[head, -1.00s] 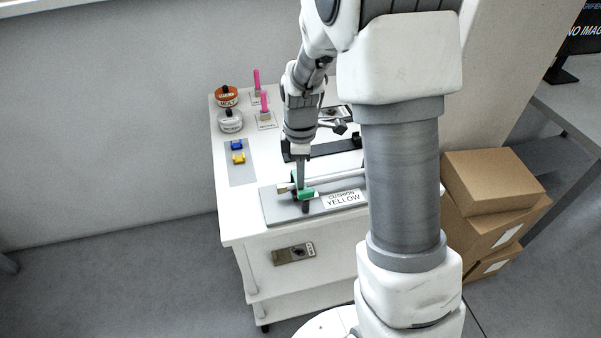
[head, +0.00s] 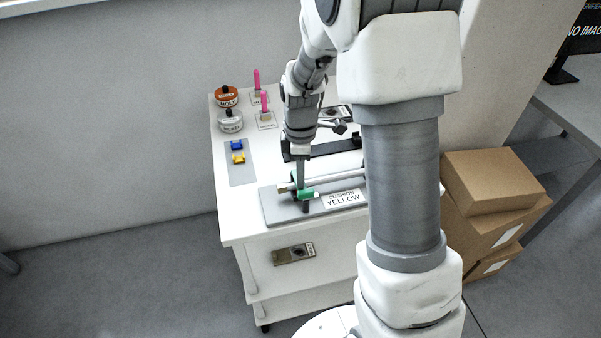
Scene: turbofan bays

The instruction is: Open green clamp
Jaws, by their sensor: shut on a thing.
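The green clamp (head: 307,195) sits on a dark post near the front of a grey plate (head: 277,214) on the white cart. It holds or lies beside a pale rod that runs back to the right behind my arm. My gripper (head: 301,187) points down with its fingers at the clamp, shut on it. The fingertips and the exact grip are partly hidden and small.
Cardboard boxes (head: 497,185) are stacked at right. A wall is behind.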

